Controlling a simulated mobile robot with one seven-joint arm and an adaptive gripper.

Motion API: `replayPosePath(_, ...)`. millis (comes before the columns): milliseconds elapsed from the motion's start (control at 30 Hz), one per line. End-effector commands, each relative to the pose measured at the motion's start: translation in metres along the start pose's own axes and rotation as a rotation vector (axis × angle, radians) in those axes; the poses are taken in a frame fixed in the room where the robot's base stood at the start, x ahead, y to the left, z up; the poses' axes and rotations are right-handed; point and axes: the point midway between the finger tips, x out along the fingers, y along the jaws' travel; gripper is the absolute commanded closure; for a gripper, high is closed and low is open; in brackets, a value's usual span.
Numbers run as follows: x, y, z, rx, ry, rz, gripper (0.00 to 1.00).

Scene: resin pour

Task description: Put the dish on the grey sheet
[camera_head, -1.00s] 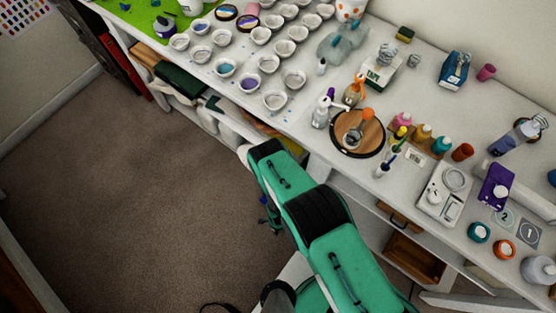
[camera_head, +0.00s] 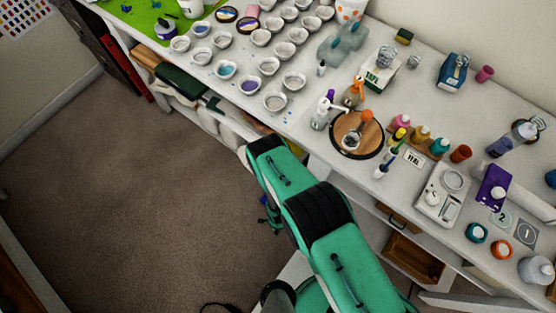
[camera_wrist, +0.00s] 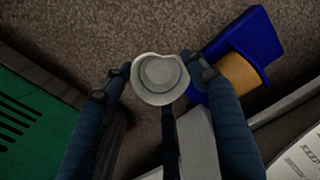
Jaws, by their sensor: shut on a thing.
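My gripper (camera_wrist: 160,74) is shut on a white dish (camera_wrist: 146,98), whose round grey middle faces the wrist camera. The dish is held between the two fingertips, with carpet behind it. In the head view the held dish is hidden, and my green arm reaches down in front of the bench. A grey square sheet marked 1 (camera_head: 529,233) lies at the right end of the bench. A paler square marked 2 (camera_head: 502,217) lies beside it. The gripper is well away from both.
Several white dishes (camera_head: 275,102) stand in rows on the white bench (camera_head: 310,140). A round wooden board (camera_head: 345,143), bottles (camera_head: 440,147), a scale (camera_head: 437,203) and orange (camera_head: 500,249) and teal jars (camera_head: 476,232) crowd the bench. A blue object (camera_wrist: 230,45) is close to the right finger.

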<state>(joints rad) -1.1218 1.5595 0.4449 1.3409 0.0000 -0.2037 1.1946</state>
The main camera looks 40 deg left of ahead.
Motion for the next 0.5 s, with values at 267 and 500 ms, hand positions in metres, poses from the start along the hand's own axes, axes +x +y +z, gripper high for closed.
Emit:
replayPosePath(267,-0.007,-0.001,0.000,0.000,0.000,-0.001,0.74)
replayPosePath(500,-0.034,-0.002,-0.001,0.000,0.001,-0.002,0.74)
